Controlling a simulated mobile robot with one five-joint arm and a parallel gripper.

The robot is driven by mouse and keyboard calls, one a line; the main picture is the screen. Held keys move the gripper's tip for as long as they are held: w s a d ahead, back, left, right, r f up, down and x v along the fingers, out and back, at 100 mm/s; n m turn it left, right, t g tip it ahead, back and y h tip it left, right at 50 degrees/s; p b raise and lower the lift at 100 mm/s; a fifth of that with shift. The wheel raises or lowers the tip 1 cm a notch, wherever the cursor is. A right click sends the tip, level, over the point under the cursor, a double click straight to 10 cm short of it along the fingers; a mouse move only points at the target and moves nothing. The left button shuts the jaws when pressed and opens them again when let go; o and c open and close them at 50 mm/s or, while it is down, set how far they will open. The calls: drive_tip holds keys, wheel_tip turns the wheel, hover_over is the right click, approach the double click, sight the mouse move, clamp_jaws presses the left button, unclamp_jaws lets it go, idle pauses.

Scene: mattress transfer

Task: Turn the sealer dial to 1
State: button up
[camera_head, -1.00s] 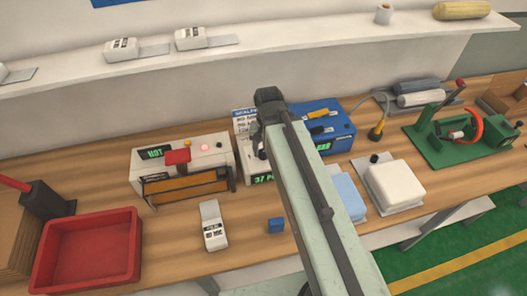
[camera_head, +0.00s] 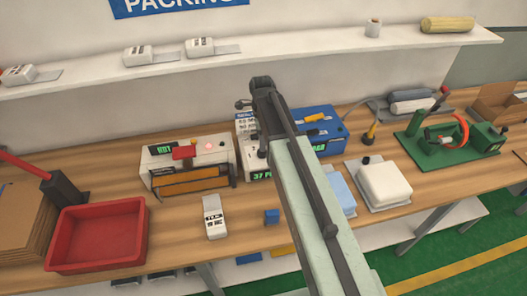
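The sealer (camera_head: 160,164) is a white box on the bench, left of the middle, with a green "HOT" readout, a red handle (camera_head: 184,152) and a brown-orange front bar (camera_head: 190,182). A small pinkish light (camera_head: 208,146) glows on its top. I cannot clearly make out its dial or any setting. My arm rises from the lower right, and my dark gripper (camera_head: 262,88) is at its far end, up and to the right of the sealer and apart from it. I cannot see whether its fingers are open or shut.
A red tray (camera_head: 98,262) and cardboard (camera_head: 22,225) lie left. A white labelled device (camera_head: 214,216) and a blue cube (camera_head: 272,216) sit in front. A blue machine (camera_head: 328,142) is partly behind my arm. White pads (camera_head: 384,184) and a green fixture (camera_head: 430,155) stand right.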

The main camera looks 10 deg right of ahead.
sight(262, 153)
drive_tip(key=f+b, duration=0.6)
drive_tip(key=f, duration=0.1)
drive_tip(key=shift+w, duration=0.2)
drive_tip(key=shift+r, duration=0.1)
drive_tip(key=c, duration=1.3)
drive_tip(key=shift+d, duration=0.15)
